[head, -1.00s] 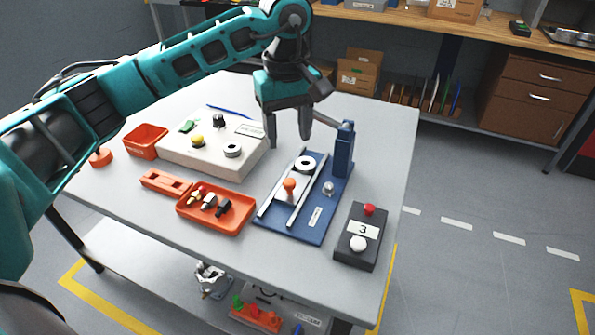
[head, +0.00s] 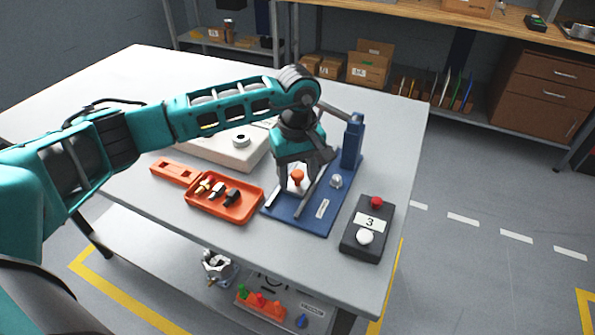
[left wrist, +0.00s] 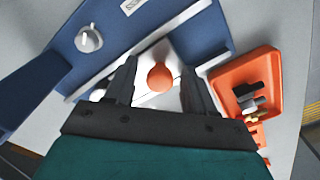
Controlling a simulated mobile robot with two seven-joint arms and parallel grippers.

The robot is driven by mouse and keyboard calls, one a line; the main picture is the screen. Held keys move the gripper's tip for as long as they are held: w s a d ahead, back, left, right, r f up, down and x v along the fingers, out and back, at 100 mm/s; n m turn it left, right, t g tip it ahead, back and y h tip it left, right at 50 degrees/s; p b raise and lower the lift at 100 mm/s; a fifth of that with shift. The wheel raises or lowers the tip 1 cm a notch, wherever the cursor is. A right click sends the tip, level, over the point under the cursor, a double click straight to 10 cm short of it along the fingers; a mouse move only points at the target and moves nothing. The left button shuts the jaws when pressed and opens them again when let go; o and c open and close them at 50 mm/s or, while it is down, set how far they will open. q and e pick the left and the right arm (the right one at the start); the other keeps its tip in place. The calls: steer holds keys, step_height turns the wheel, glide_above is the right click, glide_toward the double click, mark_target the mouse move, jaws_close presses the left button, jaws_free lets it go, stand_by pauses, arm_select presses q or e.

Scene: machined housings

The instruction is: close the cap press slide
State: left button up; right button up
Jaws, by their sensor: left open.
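The cap press is a blue base plate (head: 291,218) with two pale rails and a blue upright (head: 353,142) at its back right. Its slide carries an orange knob (head: 297,176), which also shows in the left wrist view (left wrist: 160,78). My left gripper (head: 296,188) is low over the slide, pointing down. Its fingers are open, one on each side of the knob in the left wrist view, with gaps between. I cannot tell whether a finger touches the knob. My arm and gripper hide the rear of the slide. My right gripper is not in view.
An orange tray (head: 213,213) with several small fittings lies left of the press. A dark box (head: 351,243) with a red and a white button stands to its right. A white fixture (head: 210,153) sits behind the tray. A silver knob (head: 336,181) is on the plate.

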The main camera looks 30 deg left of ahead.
arm_select(q)
steer(key=shift+c, duration=0.4)
jaws_close()
